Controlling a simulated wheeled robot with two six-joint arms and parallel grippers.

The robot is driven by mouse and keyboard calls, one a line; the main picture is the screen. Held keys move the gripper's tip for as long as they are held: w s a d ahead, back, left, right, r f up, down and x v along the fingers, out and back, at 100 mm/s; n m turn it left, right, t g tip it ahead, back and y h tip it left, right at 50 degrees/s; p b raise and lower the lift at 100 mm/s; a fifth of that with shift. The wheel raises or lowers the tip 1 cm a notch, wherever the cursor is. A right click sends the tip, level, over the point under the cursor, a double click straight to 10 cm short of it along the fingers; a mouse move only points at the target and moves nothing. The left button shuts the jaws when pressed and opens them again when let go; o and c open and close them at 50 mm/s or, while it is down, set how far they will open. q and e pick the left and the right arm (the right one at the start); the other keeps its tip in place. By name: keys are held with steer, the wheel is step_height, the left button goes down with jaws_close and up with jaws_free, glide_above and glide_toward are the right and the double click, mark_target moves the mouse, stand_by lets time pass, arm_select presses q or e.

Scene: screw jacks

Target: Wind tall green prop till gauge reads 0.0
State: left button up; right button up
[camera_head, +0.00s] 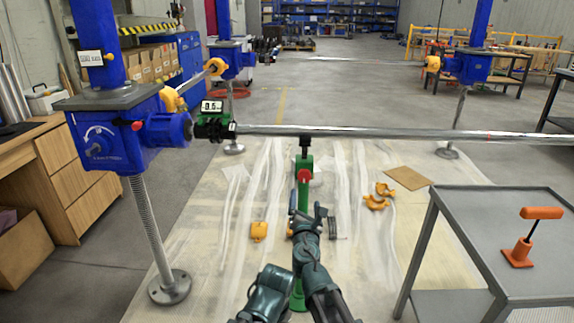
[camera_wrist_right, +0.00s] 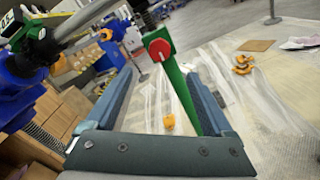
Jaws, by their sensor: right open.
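The tall green prop (camera_head: 304,195) stands upright under the long shiny shaft (camera_head: 390,132), with a dark head at the shaft. It carries a red knob (camera_head: 304,175); in the right wrist view the knob (camera_wrist_right: 159,48) sits just beyond the fingertips. The gauge (camera_head: 211,106) hangs by the left blue jack and seems to read 0.5; the sign is unclear. My right gripper (camera_head: 306,208) is open, below the knob. In the right wrist view its fingers (camera_wrist_right: 159,76) are spread, with the prop (camera_wrist_right: 182,90) seen between them; contact cannot be told. My left gripper is not in view.
Blue screw jacks (camera_head: 120,140) stand at the corners on threaded legs. Orange pieces (camera_head: 259,231) lie on the pale floor mat (camera_head: 225,280). A grey cart (camera_head: 500,225) at right holds an orange-handled tool (camera_head: 518,252). A wooden cabinet (camera_head: 60,180) stands at left.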

steer(key=n, duration=0.9)
steer(key=shift+s+a+f, duration=0.1)
steer(key=shift+s, duration=0.3)
steer(key=shift+w, duration=0.1)
